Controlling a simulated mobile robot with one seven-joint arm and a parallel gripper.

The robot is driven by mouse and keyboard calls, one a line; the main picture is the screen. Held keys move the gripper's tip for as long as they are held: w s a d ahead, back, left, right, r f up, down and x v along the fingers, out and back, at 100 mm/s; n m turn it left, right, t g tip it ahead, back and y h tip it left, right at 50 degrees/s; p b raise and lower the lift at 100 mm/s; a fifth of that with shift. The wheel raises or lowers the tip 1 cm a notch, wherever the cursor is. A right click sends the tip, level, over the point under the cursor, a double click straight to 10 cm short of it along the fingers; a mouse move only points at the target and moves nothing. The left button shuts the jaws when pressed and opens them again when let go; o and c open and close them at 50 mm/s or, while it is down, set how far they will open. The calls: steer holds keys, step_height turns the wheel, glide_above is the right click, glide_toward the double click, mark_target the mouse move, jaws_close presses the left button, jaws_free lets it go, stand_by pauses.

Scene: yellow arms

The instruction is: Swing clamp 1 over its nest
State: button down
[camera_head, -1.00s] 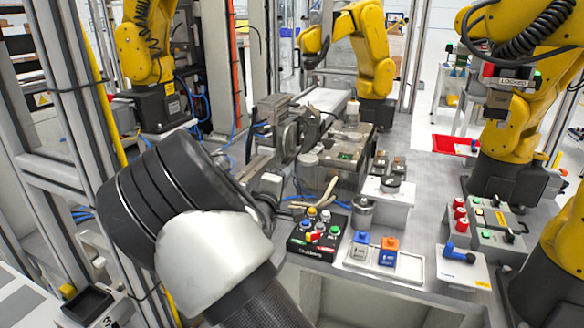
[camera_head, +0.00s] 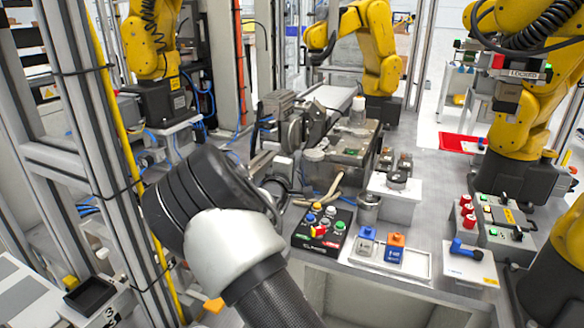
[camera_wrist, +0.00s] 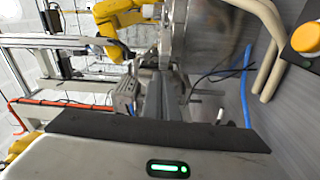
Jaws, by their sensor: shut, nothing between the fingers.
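My gripper (camera_wrist: 165,92) is shut and empty in the wrist view, its grey fingers pointing away from the camera. In the head view it is mostly hidden behind my black and white wrist, left of the button box. A metal fixture (camera_head: 350,150) with a small green part stands behind and right of my wrist. Two tan curved bars (camera_head: 333,186) lie in front of it; they also show at the upper right of the wrist view (camera_wrist: 268,70). I cannot tell which piece is clamp 1 or its nest. No contact with the gripper is visible.
A black button box (camera_head: 322,229) and a white tray (camera_head: 412,266) with blue and orange-topped items sit at the table's front. A metal cylinder (camera_head: 368,209) stands beside the box. Yellow robot arms (camera_head: 365,45) surround the bench. A frame post (camera_head: 85,130) rises at left.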

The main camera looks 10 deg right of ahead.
steer(key=shift+x, duration=1.4)
steer(key=shift+s+d+f+n+t+y+b, duration=0.1)
steer(key=shift+s+d+n+t+y+b, duration=0.1)
steer(key=shift+s+d+n+y+b, duration=0.3)
steer(key=shift+s+d+f+n+t+y+b, duration=0.1)
steer(key=shift+s+d+n+t+y+b, duration=0.25)
steer(key=shift+y+b, duration=0.35)
steer(key=s+d+b, duration=0.3)
steer(key=d, duration=0.7)
steer(key=shift+d+r, duration=0.2)
steer(key=shift+d, duration=0.2)
